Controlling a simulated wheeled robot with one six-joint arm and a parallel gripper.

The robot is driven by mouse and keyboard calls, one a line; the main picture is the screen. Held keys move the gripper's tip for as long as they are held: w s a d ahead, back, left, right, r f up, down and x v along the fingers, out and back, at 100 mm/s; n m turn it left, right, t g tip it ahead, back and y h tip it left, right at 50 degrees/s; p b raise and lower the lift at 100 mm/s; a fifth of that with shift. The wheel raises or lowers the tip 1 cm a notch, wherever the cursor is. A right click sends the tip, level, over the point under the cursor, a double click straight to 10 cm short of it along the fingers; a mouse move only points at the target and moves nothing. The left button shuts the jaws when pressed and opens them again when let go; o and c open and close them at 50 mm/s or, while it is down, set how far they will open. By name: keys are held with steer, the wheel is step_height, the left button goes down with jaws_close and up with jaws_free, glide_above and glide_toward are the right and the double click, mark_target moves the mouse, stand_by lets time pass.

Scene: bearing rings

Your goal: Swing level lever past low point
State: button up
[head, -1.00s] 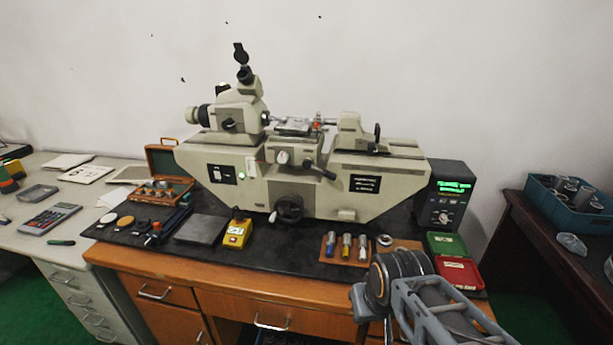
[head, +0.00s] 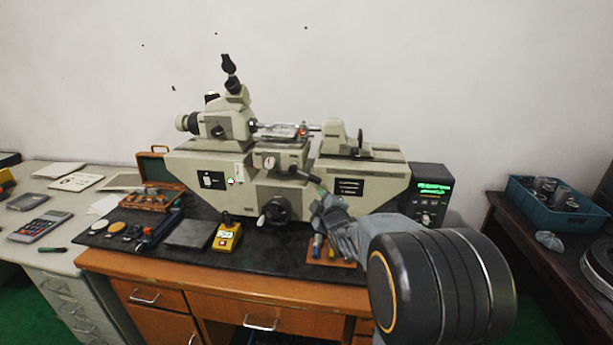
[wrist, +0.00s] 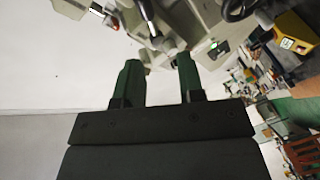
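The level lever (head: 305,174) is a short dark handle on the front of the pale measuring machine (head: 200,167), right of a small round dial (head: 269,163). It slants down to the right. My gripper (head: 319,193) is just below the lever's end, in front of the machine. In the wrist view my gripper (wrist: 159,70) has its two dark green fingers apart with a gap between them. A grey rod with a rounded end (wrist: 152,28) shows just beyond the fingertips; I cannot tell surely whether it is the lever. No contact is visible.
A handwheel (head: 276,209) sits below the dial. A yellow control box (head: 227,237) and a small block of coloured pieces (head: 330,250) lie on the black mat. A display unit (head: 428,197) stands right of the machine. My arm hides the bench's right front.

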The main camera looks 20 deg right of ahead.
mark_target(307, 176)
steer(key=shift+n+t, duration=0.6)
steer(key=shift+n, duration=0.1)
steer(key=w+p, duration=0.1)
steer(key=w, duration=0.4)
steer(key=w+d+p, duration=0.1)
steer(key=w, duration=0.4)
steer(key=w+p, duration=0.2)
steer(key=w, duration=0.2)
steer(key=shift+w+d+r, duration=0.2)
steer(key=shift+w+r, duration=0.1)
steer(key=shift+w, duration=0.1)
steer(key=shift+c, duration=0.3)
jaws_close()
